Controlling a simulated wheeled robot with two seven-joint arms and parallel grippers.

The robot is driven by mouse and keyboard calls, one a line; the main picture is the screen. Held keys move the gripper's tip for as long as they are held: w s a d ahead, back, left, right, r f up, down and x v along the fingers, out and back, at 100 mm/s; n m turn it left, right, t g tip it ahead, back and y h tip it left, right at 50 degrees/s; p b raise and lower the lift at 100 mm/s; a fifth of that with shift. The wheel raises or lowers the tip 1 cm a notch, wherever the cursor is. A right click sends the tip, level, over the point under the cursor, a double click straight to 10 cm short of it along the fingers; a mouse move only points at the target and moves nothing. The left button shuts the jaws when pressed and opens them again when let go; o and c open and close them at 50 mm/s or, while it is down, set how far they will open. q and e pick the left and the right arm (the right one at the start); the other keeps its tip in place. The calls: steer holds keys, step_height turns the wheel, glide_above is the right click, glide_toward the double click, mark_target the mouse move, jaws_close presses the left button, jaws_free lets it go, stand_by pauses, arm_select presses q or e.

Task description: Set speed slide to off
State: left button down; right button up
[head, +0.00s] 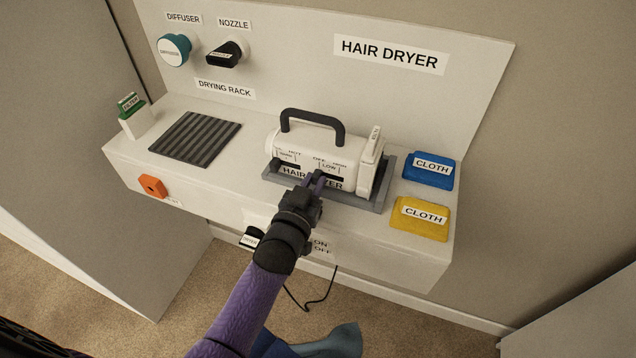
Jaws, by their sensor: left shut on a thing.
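The white hair dryer (296,141) lies in a grey tray (370,204) on the shelf, its black handle (312,120) arching on top. Its front face has a heat slide at the left and a speed slide (333,178) at the right, labelled OFF, LOW and HIGH from left to right. My right gripper is out of view.
A ribbed drying rack (195,138) and a green-topped filter (130,104) are at the left. A blue cloth (428,178) and a yellow cloth (419,230) lie at the right. A teal diffuser (174,49) and black nozzle (228,54) are on the back panel.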

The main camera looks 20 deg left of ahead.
arm_select(q)
steer(key=c, duration=0.6)
jaws_free()
steer(key=shift+o, duration=0.2)
steer(key=s+p, duration=0.2)
steer(key=s, duration=0.8)
steer(key=shift+a, duration=0.15)
steer(key=s+f+g+b, duration=0.1)
steer(key=s+f+g, duration=0.3)
steer(key=f, duration=0.5)
steer(key=s+f+m+g+b, duration=0.1)
steer(key=s+f+g, duration=0.2)
steer(key=s+f, duration=0.4)
steer(key=s+f+g+b, duration=0.1)
steer(key=s+f+g, duration=0.2)
steer(key=f, duration=0.7)
steer(key=s+a+f+g, duration=0.1)
steer(key=s+f+g, duration=0.2)
steer(key=s, duration=0.6)
steer(key=s+a+f+m+g, duration=0.1)
steer(key=s+f+g, duration=0.3)
steer(key=s, duration=0.6)
steer(key=shift+a+f+y+b, duration=0.15)
steer(key=shift+f+y+b, duration=0.25)
steer(key=shift+f, duration=0.1)
